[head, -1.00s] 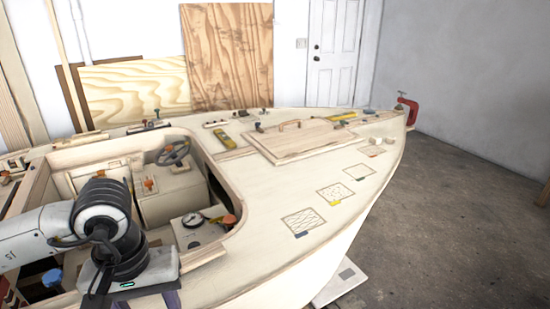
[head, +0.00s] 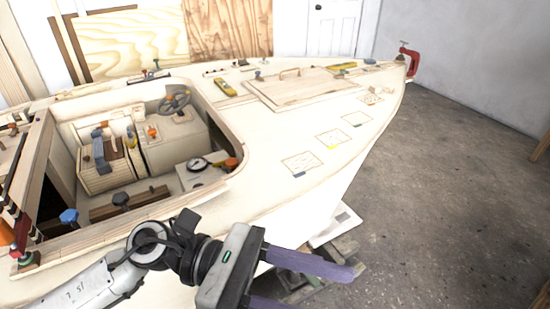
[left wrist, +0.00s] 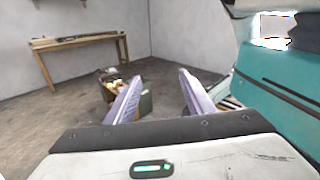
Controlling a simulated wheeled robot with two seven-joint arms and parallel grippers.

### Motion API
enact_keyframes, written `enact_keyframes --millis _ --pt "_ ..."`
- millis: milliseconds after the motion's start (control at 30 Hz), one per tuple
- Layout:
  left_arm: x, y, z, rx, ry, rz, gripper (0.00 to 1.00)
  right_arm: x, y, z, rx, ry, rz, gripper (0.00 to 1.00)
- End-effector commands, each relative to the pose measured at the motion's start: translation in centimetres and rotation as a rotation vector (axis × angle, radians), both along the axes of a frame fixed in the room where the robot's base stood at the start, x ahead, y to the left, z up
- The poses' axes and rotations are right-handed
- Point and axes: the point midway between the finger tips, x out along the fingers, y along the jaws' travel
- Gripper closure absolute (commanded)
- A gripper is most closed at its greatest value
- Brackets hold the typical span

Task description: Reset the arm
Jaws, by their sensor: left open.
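My left arm (head: 95,287) comes in from the lower left of the head view, outside the near side of the plywood hull (head: 235,215). My left gripper (head: 332,288) has two purple fingers, spread apart and pointing right, with nothing between them. It is beside the hull's side, above the floor. In the left wrist view the same gripper (left wrist: 160,85) is open and empty, facing the room. My right gripper is not in view.
The cockpit holds a steering wheel (head: 174,99) and a round gauge (head: 199,163). A red clamp (head: 411,62) is on the bow. Open floor lies right of the hull.

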Motion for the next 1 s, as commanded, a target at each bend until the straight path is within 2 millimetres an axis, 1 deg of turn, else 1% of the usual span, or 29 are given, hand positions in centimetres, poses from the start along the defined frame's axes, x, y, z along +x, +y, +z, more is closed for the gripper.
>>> enact_keyframes --millis 33,67,100,167,200,233,267,300,333,367,400,433,467,500,567,600,667,700,767,800,833,900,967,1000 --pt "1.4 -0.5 1.5 -0.106 0.219 0.095 0.52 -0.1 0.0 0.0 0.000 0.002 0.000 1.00" --pt "2.6 -0.5 2.3 -0.168 0.355 0.153 0.52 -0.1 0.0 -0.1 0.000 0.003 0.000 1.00" --pt "4.5 -0.1 2.9 -0.249 0.539 0.227 0.52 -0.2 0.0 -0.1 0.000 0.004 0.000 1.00" --pt "7.6 1.3 2.8 -0.371 0.822 0.335 0.52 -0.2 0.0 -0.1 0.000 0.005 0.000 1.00" --pt "9.7 2.6 1.9 -0.453 1.015 0.405 0.52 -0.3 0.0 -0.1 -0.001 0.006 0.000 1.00" --pt "11.2 3.8 0.8 -0.515 1.160 0.457 0.52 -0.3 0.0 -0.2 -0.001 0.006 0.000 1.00" --pt "12.5 5.1 -0.6 -0.577 1.307 0.507 0.52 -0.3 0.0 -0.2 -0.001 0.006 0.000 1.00" --pt "13.9 6.9 -2.9 -0.657 1.484 0.569 0.52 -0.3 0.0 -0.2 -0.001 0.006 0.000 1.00" --pt "14.6 8.2 -4.6 -0.711 1.605 0.609 0.52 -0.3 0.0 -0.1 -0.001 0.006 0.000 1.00" --pt "15.1 9.4 -6.5 -0.765 1.719 0.649 0.52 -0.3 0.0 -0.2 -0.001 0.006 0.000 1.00" --pt "15.4 11.0 -9.2 -0.836 1.866 0.697 0.52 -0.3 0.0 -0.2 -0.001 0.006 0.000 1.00" --pt "15.4 12.2 -11.2 -0.887 1.967 0.731 0.52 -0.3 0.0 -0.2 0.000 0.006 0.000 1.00" --pt "15.2 13.3 -13.2 -0.940 2.065 0.765 0.52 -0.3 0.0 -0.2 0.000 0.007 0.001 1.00" --pt "14.7 14.7 -15.9 -1.009 2.190 0.808 0.52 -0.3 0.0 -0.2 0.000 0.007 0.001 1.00" --pt "13.3 16.6 -19.9 -1.114 2.366 0.870 0.52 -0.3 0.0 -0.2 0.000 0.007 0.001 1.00" --pt "12.1 17.8 -22.5 -1.187 2.473 0.909 0.52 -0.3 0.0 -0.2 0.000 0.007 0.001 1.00" --pt "9.9 19.3 -26.1 -1.295 2.623 0.965 0.52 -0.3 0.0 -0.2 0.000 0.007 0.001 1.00" --pt "8.4 20.1 -28.2 1.319 -2.620 -0.965 0.52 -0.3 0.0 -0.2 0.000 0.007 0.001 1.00" --pt "6.0 21.1 -30.9 1.285 -2.477 -0.918 0.52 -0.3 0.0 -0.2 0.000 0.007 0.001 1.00" --pt "4.5 21.7 -32.3 1.267 -2.394 -0.890 0.52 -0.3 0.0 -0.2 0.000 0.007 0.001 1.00" --pt "3.4 22.0 -33.3 1.254 -2.340 -0.870 0.52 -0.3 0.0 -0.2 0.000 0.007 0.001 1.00" --pt "1.3 22.6 -34.9 1.231 -2.237 -0.837 0.52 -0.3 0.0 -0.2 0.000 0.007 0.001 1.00" --pt "0.1 22.9 -35.9 1.218 -2.177 -0.816 0.52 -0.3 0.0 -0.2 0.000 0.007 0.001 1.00" --pt "0.1 22.9 -35.9 1.218 -2.177 -0.816 0.52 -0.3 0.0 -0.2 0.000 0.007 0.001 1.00"
